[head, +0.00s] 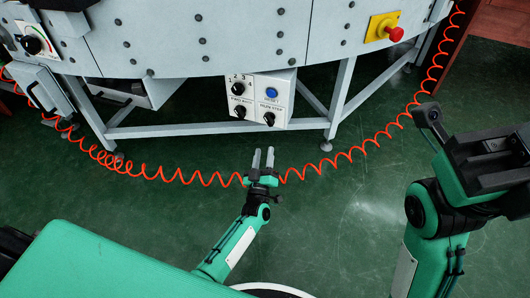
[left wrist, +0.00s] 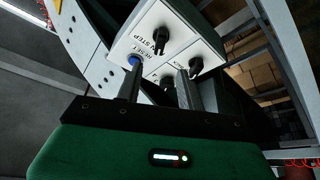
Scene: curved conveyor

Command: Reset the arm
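My left gripper (head: 264,154) is in the middle of the head view, in front of and below the control box (head: 258,101). Its two grey fingers stand a little apart with nothing between them. In the left wrist view the fingers (left wrist: 158,88) are also apart, with the box's white panel (left wrist: 165,50) and black knobs beyond them. My right gripper's black body (head: 492,165) is at the right edge of the head view. I cannot make out its fingers.
The grey conveyor frame (head: 200,35) runs across the top, with a red emergency button (head: 394,34) on a yellow plate. An orange coiled cable (head: 180,178) hangs across, passing close by my left gripper. Green floor (head: 330,225) lies open between my arms.

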